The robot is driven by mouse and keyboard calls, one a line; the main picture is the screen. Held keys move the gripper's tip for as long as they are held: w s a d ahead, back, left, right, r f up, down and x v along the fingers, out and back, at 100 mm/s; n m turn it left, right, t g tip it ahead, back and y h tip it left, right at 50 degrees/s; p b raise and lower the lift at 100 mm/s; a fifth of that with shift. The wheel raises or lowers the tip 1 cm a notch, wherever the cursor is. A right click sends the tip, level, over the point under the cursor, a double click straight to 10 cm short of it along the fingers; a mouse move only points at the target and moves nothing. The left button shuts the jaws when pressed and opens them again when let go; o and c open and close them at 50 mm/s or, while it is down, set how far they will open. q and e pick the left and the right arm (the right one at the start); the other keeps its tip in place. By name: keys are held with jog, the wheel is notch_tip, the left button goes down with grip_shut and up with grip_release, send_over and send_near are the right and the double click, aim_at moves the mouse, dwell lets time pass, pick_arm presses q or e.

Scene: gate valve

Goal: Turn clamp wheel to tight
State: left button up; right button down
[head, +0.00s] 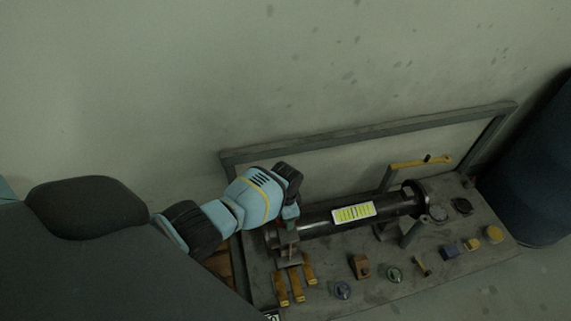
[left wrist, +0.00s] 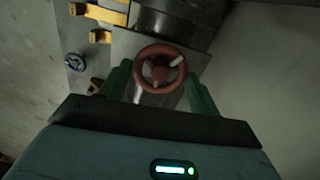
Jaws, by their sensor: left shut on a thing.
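The red clamp wheel (left wrist: 143,78) shows in the middle of the left wrist view, round and spoked, with a pale mark toward its upper right. My left gripper (left wrist: 160,88) has its two green fingers on either side of the wheel and is shut on it. In the head view my left arm comes in from the left, and the gripper (head: 289,213) sits over the clamp (head: 287,243) at the left end of the dark pipe (head: 318,220). The hand mostly hides the wheel there. My right gripper is not in view.
The pipe with a yellow-white label (head: 353,212) lies along a grey bench (head: 330,268) with a raised back frame. Yellow blocks (head: 296,284), small valve parts and a yellow-handled lever (head: 418,163) sit around it. A dark blue drum (head: 537,175) stands at right.

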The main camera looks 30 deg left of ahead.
pick_arm(q)
jog(key=o, duration=0.9)
jog(key=shift+o, duration=0.3)
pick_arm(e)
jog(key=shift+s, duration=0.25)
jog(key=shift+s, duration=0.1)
pick_arm(q)
jog(key=shift+r, duration=0.1)
notch_tip(320, 180, up, 7)
jog(key=p, duration=0.4)
jog(key=shift+f, duration=0.2)
jog(key=shift+r, duration=0.5)
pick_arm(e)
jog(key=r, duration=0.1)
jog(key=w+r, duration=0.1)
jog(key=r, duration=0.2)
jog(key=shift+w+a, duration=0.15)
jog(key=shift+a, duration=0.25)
